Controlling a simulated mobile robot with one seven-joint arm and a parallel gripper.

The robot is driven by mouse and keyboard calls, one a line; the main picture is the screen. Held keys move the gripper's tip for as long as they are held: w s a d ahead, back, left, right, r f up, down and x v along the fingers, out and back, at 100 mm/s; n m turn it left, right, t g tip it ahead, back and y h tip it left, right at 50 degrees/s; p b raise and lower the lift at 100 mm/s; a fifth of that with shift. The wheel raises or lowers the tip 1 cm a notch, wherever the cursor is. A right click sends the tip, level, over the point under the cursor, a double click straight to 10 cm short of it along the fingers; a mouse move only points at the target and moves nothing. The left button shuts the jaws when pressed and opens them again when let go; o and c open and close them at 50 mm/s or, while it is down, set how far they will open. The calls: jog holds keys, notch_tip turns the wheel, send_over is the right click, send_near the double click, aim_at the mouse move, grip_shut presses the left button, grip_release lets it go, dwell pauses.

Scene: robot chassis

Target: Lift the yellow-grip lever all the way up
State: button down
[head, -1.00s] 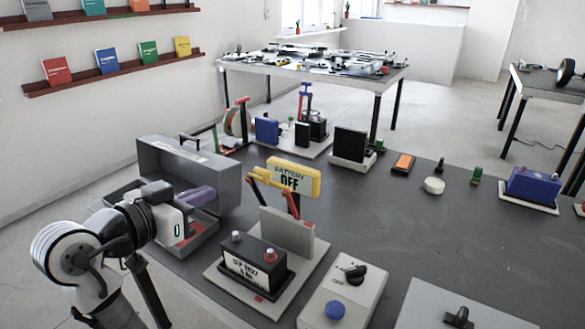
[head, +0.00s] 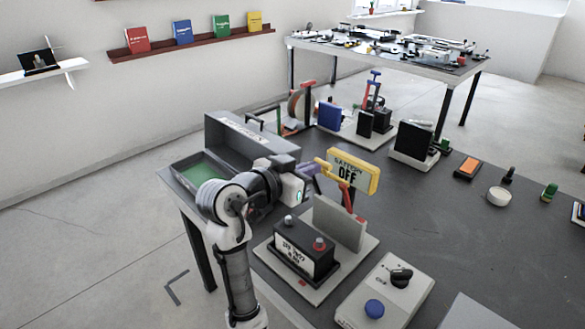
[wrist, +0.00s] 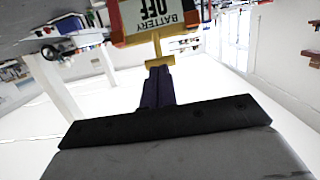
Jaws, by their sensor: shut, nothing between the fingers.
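The yellow-grip lever (wrist: 160,60) shows in the wrist view as a yellow crossbar and stem just beyond my fingertips, under the battery sign. In the head view its yellow grip (head: 326,167) is beside my fingers, left of the sign. My gripper (head: 311,169) is shut and empty, with purple fingers. In the wrist view the fingertips (wrist: 158,74) meet the crossbar or sit just short of it; I cannot tell if they touch. The yellow sign (head: 353,171) reads "BATTERY OFF". A red arm (head: 347,196) shows below it, above a grey upright panel (head: 338,222).
A black battery box (head: 303,247) with a red knob stands in front of the panel. A grey open case (head: 250,143) is behind my arm. A box with a blue button (head: 375,308) is at front right.

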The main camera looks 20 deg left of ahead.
jog(key=shift+w+d+f, duration=0.1)
jog(key=shift+w+d, duration=0.05)
jog(key=shift+w, duration=0.3)
jog(key=w, duration=0.1)
jog(key=w+d+r, duration=0.1)
jog(key=w+r, duration=0.1)
jog(key=w, duration=0.1)
jog(key=shift+d, duration=0.2)
jog(key=shift+p, duration=0.3)
